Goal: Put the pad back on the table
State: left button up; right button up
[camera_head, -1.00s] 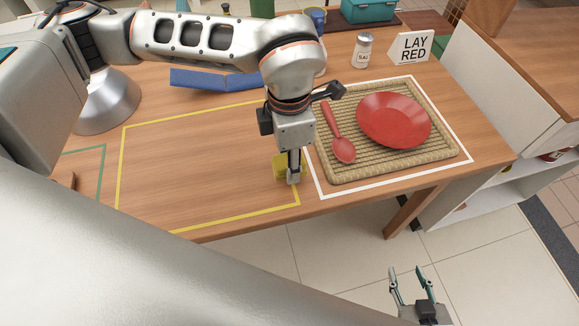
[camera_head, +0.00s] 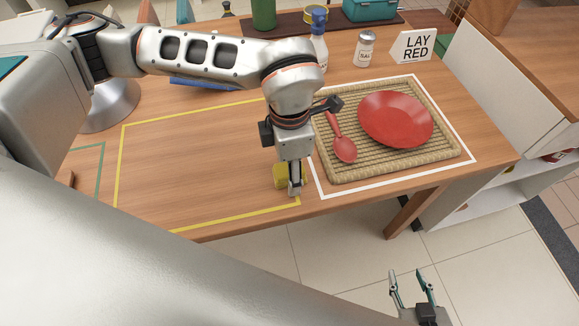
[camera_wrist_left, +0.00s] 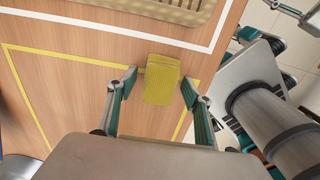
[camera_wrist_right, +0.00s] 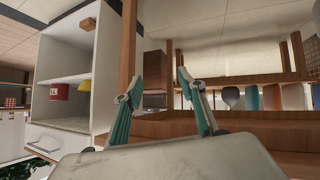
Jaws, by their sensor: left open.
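The yellow pad (camera_head: 281,176) is at the front right corner of the yellow outline on the wooden table (camera_head: 200,150). In the left wrist view the pad (camera_wrist_left: 162,78) lies over the yellow line, between the two spread fingers of my left gripper (camera_wrist_left: 159,83), with small gaps at its sides. In the head view my left gripper (camera_head: 295,188) points down at the pad and hides part of it. My right gripper (camera_head: 406,270) is open and empty, off the table's front edge at lower right.
A woven tray (camera_head: 398,168) with a red plate (camera_head: 396,119) and red spoon (camera_head: 342,143) stands inside the white outline, just right of my left gripper. A salt shaker (camera_head: 365,49) and a "LAY RED" sign (camera_head: 413,46) stand behind. The yellow outline's middle is clear.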

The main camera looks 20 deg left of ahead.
pick_arm(q)
notch_tip(320, 180, up, 12)
jog(key=p, duration=0.1)
jog(key=shift+r+p, duration=0.2)
jog(key=shift+p, duration=0.15)
dwell(0.5)
